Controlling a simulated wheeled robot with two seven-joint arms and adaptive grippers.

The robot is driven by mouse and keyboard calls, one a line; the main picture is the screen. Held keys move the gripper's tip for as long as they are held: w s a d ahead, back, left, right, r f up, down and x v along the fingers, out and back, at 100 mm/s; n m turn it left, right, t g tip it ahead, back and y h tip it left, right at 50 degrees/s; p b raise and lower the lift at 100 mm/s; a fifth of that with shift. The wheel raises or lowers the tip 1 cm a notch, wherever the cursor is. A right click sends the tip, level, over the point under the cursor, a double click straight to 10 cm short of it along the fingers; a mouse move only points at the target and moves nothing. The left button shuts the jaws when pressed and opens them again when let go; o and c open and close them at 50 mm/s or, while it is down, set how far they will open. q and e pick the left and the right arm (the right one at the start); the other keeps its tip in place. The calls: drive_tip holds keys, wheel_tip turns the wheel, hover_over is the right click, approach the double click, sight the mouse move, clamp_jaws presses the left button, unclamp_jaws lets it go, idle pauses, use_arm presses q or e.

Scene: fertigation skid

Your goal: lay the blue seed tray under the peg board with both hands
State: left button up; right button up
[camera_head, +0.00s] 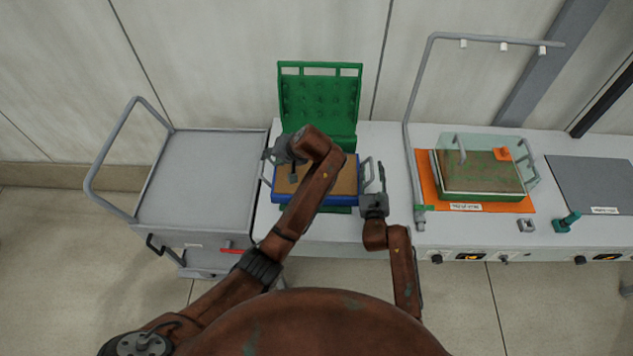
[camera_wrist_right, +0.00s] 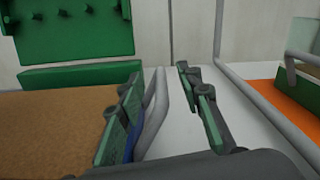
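The blue seed tray (camera_head: 318,198), filled with brown soil, sits on the white bench in front of the raised green peg board (camera_head: 318,98). Green parts show below its front edge. The right wrist view shows its soil (camera_wrist_right: 55,120) and its grey right handle (camera_wrist_right: 152,118). My right gripper (camera_head: 374,188) is open, with the handle between its spread fingers (camera_wrist_right: 165,105); I see no firm grip. My left gripper (camera_head: 280,164) is at the tray's left end beside the left handle, its fingers apart. My left arm covers part of the tray.
A grey cart (camera_head: 205,180) with a tall push handle stands left of the bench. To the right, a grey pipe frame (camera_head: 408,130) rises beside an orange mat (camera_head: 428,180) bearing a planted tray under a clear cover (camera_head: 475,150). A dark plate (camera_head: 595,185) lies farther right.

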drive_tip(key=shift+s, duration=0.2)
drive_tip(key=s, duration=1.1)
drive_tip(key=shift+s+d, duration=0.15)
drive_tip(key=shift+s, duration=0.15)
use_arm(q)
drive_tip(key=shift+s+d+r, duration=0.15)
drive_tip(key=shift+d+r, duration=0.05)
drive_tip(key=shift+r, duration=0.1)
drive_tip(key=shift+r, duration=0.1)
